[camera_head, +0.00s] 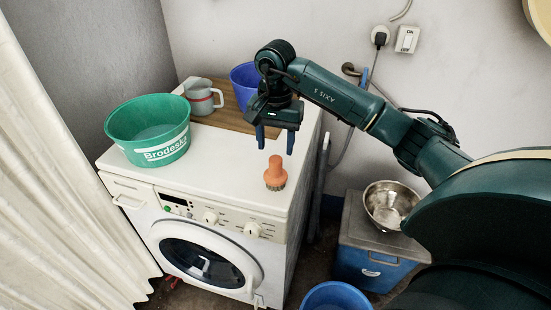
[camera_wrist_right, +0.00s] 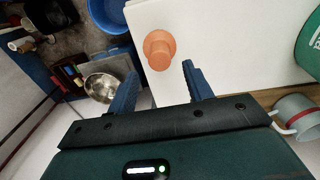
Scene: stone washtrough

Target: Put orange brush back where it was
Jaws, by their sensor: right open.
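The orange brush (camera_head: 275,174) stands upright, bristles down, on the white top of the washing machine (camera_head: 225,169), near its front right edge. The brush also shows from above in the right wrist view (camera_wrist_right: 158,50), just beyond the fingertips and between their lines. My right gripper (camera_head: 275,146) is open and empty, pointing down above and behind the brush, apart from it. Its two blue fingers show in the right wrist view (camera_wrist_right: 159,75). My left gripper is in neither view.
A green basin (camera_head: 148,130) stands at the machine's left. A metal bowl (camera_head: 391,203) sits on a blue cooler (camera_head: 368,262) at right.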

